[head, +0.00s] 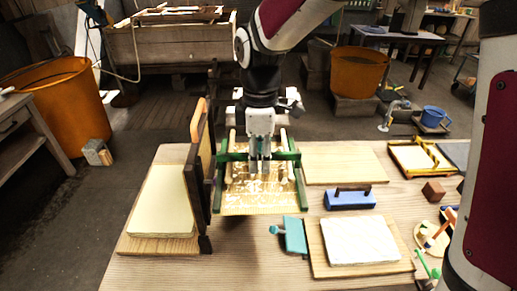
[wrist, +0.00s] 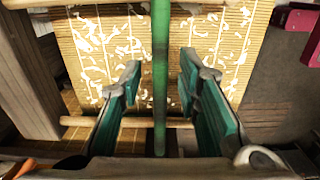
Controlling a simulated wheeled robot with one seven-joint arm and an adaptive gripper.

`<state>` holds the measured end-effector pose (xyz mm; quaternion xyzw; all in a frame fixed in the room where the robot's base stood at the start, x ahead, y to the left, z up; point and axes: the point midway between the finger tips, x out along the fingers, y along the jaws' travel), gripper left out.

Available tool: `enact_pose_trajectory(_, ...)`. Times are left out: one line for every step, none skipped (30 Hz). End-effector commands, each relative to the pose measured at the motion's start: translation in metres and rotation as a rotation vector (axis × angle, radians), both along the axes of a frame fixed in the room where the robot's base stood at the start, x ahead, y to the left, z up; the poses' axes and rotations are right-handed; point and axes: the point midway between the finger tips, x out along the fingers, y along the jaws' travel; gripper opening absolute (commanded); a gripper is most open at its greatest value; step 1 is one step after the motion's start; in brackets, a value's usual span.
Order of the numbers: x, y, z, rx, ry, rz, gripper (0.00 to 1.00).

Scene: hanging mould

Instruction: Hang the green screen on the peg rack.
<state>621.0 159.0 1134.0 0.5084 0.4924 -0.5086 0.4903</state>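The green screen (head: 259,203) has green rails and a pale slatted sheet flecked with white. It is at the middle of the table in the head view; its sheet fills the top of the wrist view (wrist: 205,45). Its green crossbar (wrist: 160,75) runs between the fingers of my gripper (wrist: 158,85), with a gap on each side. My gripper is open around the bar, and it also shows in the head view (head: 260,165). Light wooden pegs, seemingly of the peg rack (head: 283,143), lie crosswise to the bar. I cannot tell whether the bar rests on them; my arm hides much of the rack.
A dark upright frame (head: 207,180) stands close on the left, beside a cream slab (head: 163,201). A bare board (head: 345,164), a blue block (head: 350,199), a teal tool (head: 293,236) and a white slab on a board (head: 359,240) lie to the right.

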Motion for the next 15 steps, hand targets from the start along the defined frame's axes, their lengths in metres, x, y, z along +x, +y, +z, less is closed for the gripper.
enact_pose_trajectory(0.000,0.000,0.000,0.000,0.000,0.000,0.32)
enact_pose_trajectory(0.000,0.000,0.000,0.000,0.000,0.000,0.32)
enact_pose_trajectory(0.000,0.000,0.000,0.000,0.000,0.000,0.32)
enact_pose_trajectory(0.000,0.000,0.000,0.000,0.000,0.000,0.32)
enact_pose_trajectory(0.000,0.000,0.000,0.000,0.000,0.000,0.32)
enact_pose_trajectory(0.000,0.000,0.000,0.000,0.000,0.000,0.32)
enact_pose_trajectory(0.000,0.000,0.000,0.000,0.000,0.000,0.32)
enact_pose_trajectory(0.000,0.000,0.001,0.000,0.000,0.000,0.32)
enact_pose_trajectory(0.000,0.000,0.003,0.000,0.000,0.000,0.32)
enact_pose_trajectory(0.000,0.000,0.005,0.001,-0.001,0.000,0.32)
enact_pose_trajectory(0.001,0.000,0.008,0.001,-0.002,0.000,0.32)
enact_pose_trajectory(0.001,0.000,0.013,0.002,-0.004,0.000,0.32)
enact_pose_trajectory(0.001,0.000,0.018,0.002,-0.004,0.000,0.32)
enact_pose_trajectory(0.001,0.001,0.023,0.002,-0.005,0.000,0.32)
enact_pose_trajectory(0.001,0.000,0.030,0.002,-0.004,0.000,0.32)
